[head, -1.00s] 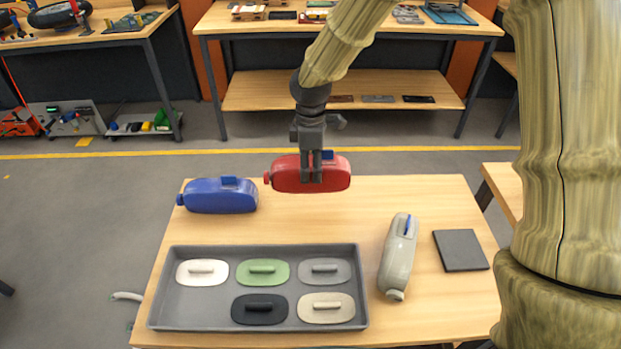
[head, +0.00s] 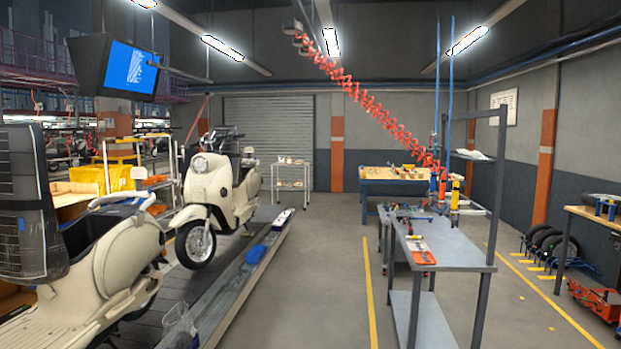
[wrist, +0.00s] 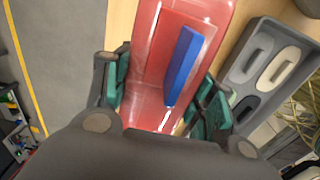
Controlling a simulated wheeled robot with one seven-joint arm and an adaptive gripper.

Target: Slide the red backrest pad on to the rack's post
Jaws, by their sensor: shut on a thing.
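The red backrest pad (wrist: 148,62), with a blue tab on it, fills the middle of the wrist view. My gripper (wrist: 160,97) is shut on it, with one dark green-padded finger on each side. The pad's far end runs out of the top of the picture. The pad and my gripper do not show in the head view. Cream scooters stand at the left in the head view, one near (head: 95,265) and one farther back (head: 215,195). I cannot make out the rack's post with certainty.
A grey tray (wrist: 292,30) with several lidded shapes lies right of the pad in the wrist view. In the head view, a slat conveyor (head: 195,285) runs under the scooters. A grey workbench (head: 430,250) stands right of centre. Clear floor (head: 325,290) lies between them.

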